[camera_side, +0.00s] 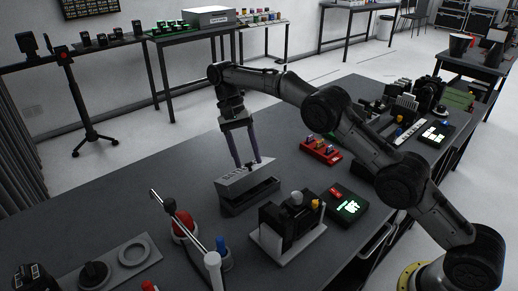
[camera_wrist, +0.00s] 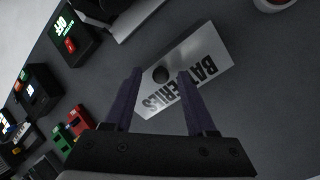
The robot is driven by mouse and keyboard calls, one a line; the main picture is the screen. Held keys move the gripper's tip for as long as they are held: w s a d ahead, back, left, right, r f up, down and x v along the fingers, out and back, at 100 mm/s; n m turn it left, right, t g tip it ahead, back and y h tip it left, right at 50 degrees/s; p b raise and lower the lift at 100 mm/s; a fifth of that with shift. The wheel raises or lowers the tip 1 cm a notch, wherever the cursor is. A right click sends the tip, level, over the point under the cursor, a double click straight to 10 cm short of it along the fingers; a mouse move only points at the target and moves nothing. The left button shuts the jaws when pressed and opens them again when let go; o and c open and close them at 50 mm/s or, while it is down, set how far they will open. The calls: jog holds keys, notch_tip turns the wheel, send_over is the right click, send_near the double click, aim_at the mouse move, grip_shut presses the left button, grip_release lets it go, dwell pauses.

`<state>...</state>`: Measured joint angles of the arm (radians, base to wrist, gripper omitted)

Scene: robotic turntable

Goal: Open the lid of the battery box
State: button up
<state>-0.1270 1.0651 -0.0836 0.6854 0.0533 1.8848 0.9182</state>
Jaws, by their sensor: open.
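The battery box (camera_side: 250,204) stands on the dark table in the side view, below my gripper. Its light grey lid (camera_side: 234,186) carries dark lettering; in the wrist view the lid (camera_wrist: 209,49) reads "BATTERIES" and has a round dark knob (camera_wrist: 160,75). My gripper (camera_side: 248,163) points down at the lid, its two purple fingers apart. In the wrist view the fingertips of my gripper (camera_wrist: 159,72) lie to either side of the knob, and a gap shows between each finger and the knob. I cannot tell whether the fingertips touch the lid.
A black device on a white base (camera_side: 290,225) and a lit green-screen box (camera_side: 347,205) stand right of the battery box. A red block (camera_side: 320,151) lies behind them. A metal post with a crossbar (camera_side: 180,222) and red and blue parts stands front left. The table's left rear is clear.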

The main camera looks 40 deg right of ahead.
jog(key=r, duration=0.3)
jog(key=shift+s+r, duration=0.2)
jog(key=shift+s+d+r, duration=0.1)
jog(key=shift+s+r, duration=0.15)
jog(key=shift+r, duration=0.05)
jog(key=s+d+r, duration=0.2)
jog(key=s+r, duration=0.6)
jog(key=s, duration=0.5)
jog(key=shift+r, duration=0.35)
